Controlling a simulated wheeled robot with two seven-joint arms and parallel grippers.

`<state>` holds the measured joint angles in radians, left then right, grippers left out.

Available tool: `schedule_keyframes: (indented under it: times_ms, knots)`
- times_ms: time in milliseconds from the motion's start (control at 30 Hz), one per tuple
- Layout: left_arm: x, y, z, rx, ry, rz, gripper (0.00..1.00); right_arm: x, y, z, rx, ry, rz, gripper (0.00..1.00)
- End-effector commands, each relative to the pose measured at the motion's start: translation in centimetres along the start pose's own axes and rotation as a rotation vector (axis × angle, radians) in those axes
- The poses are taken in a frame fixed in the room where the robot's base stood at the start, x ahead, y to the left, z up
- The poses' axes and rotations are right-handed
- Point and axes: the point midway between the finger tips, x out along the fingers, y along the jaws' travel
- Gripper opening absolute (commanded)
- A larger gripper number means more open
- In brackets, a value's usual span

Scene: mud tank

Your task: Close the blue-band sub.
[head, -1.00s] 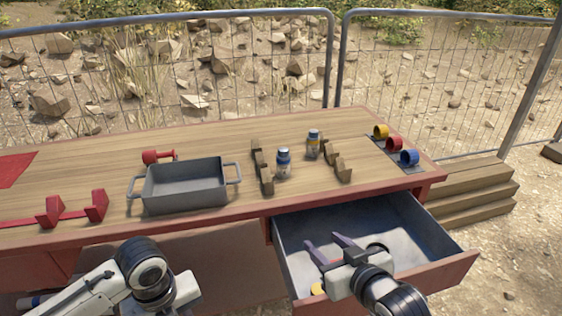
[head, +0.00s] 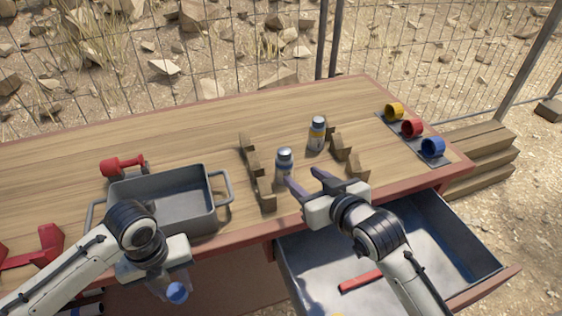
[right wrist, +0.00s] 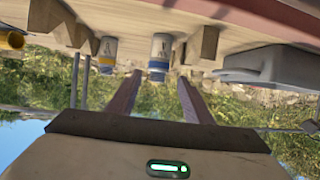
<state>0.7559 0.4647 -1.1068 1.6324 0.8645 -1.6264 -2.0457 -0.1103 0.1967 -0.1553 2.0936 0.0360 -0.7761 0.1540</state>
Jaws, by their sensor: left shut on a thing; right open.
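The blue-band sub (head: 284,160) stands upright on the bench beside a wooden block row; its top looks grey. In the right wrist view, which is upside down, its blue band (right wrist: 159,64) shows ahead between the fingers. My right gripper (head: 305,179) is open and empty above the bench's front edge, just in front of that sub; one fingertip overlaps its lower part in the head view, and contact cannot be told. My left gripper (head: 172,281) is shut on a small blue-ended piece (head: 177,292), low in front of the bench; the fingers hide most of it.
A yellow-band sub (head: 317,133) stands behind, between wooden blocks (head: 258,178). A grey tray (head: 222,205) and red tool (head: 123,166) are left. Yellow (head: 393,111), red (head: 411,127) and blue cups (head: 432,147) sit right. The open drawer (head: 445,240) holds a red bar (head: 360,281).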

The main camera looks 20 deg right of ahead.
Motion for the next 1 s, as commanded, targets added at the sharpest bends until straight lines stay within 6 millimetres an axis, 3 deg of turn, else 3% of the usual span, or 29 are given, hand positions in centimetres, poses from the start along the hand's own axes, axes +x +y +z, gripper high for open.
schedule_keyframes:
  times_ms: [167, 533, 1000]
  knots:
    - [0.0, 0.0, 0.0, -0.001, 0.0, 0.0, 0.13, 0.6, 0.0, 0.0, 0.0, -0.001, 0.0, 0.46]
    - [0.0, 0.0, 0.0, -0.001, -0.001, 0.0, 0.13, 6.2, 0.0, 0.0, 0.0, -0.001, 0.0, 0.46]
    - [0.0, 0.0, 0.0, -0.001, -0.001, 0.0, 0.13, 7.2, 0.0, -0.1, 0.0, 0.001, 0.0, 0.46]
